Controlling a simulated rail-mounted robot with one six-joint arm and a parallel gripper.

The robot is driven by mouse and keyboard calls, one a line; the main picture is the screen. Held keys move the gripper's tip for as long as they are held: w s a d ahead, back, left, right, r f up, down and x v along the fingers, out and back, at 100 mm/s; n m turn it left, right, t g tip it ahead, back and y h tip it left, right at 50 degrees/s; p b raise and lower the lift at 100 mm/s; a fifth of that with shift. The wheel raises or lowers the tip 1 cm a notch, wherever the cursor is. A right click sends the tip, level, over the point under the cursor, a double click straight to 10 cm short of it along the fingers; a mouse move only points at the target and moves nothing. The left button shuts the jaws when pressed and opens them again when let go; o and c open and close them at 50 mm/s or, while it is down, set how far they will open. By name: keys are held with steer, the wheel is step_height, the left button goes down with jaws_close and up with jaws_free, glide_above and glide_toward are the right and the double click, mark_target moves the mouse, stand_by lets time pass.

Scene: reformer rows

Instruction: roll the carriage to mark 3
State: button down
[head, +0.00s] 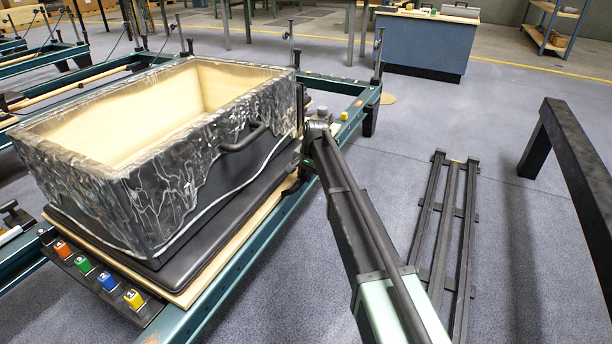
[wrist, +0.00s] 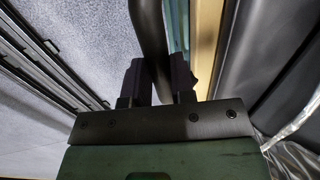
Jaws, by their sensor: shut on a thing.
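The carriage (head: 265,178) is a black padded platform with a pale wooden edge, lying on a teal frame (head: 222,292). A large open box (head: 150,195) with dark marbled sides and a pale inside stands on it, with a dark handle (head: 243,137) on its side. My gripper (wrist: 156,82) is at the carriage's right side in the head view, its fingers mostly hidden there by my arm. In the wrist view it is shut on a dark round bar (wrist: 150,35) that runs between its fingers.
Orange, green, blue and yellow numbered blocks (head: 108,281) sit at the near end. A rack of dark rails (head: 448,225) lies on the floor at right, beside a black beam (head: 580,165). A blue cabinet (head: 425,45) stands behind. Floor between is clear.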

steer(key=c, duration=1)
jaws_free()
steer(key=shift+o, duration=0.2)
steer(key=shift+r, duration=0.1)
step_height(320, 180, up, 10)
steer(key=s+d+p, duration=0.1)
steer(key=d+p, duration=0.1)
steer(key=p, duration=0.8)
steer(key=shift+r+p, duration=0.2)
steer(key=shift+p, duration=0.1)
steer(key=s+d+n+h+p, duration=0.1)
steer(key=s+d+n, duration=0.15)
steer(key=s, duration=1.05)
steer(key=s+d+r+n+g, duration=0.1)
steer(key=s+d, duration=0.3)
steer(key=s, duration=1)
steer(key=s+d+n+h+p, duration=0.1)
steer(key=s+d+n, duration=0.15)
steer(key=s, duration=1.05)
step_height(320, 180, up, 38)
steer(key=w+p, duration=0.2)
steer(key=p, duration=3.5)
steer(key=shift+d, duration=0.4)
